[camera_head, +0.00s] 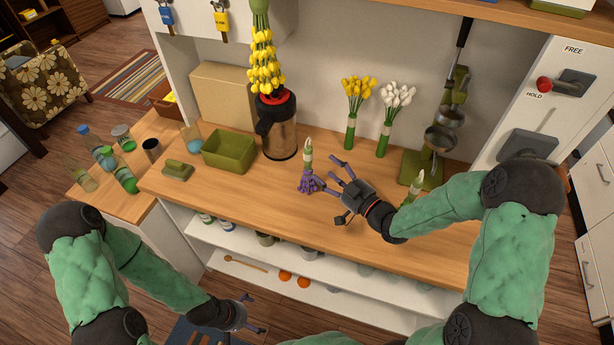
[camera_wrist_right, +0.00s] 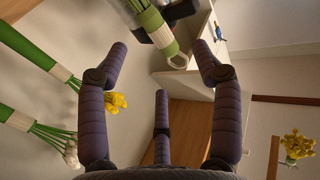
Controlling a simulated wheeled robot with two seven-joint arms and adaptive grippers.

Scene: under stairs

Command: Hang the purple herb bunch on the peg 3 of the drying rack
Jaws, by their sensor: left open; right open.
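The purple herb bunch (camera_head: 310,184) is on the wooden counter, purple heads low and green stem with a pale tie pointing up. My right gripper (camera_head: 336,182) is open just right of it, fingers toward the bunch and apart from it. In the right wrist view, a green stem with a cream band and end ring (camera_wrist_right: 164,40) shows beyond the open, empty fingers (camera_wrist_right: 165,65); I cannot tell which bunch it is. My left gripper (camera_head: 256,314) is open and empty, low in front of the counter. I cannot make out the drying rack or its numbered pegs.
A yellow bunch (camera_head: 265,65) hangs above a dark-topped flask (camera_head: 280,135). Yellow (camera_head: 356,95) and white (camera_head: 395,100) bunches are by the back wall. A green bin (camera_head: 229,152) stands left. Another banded stem (camera_head: 415,187) is partly behind my right arm.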

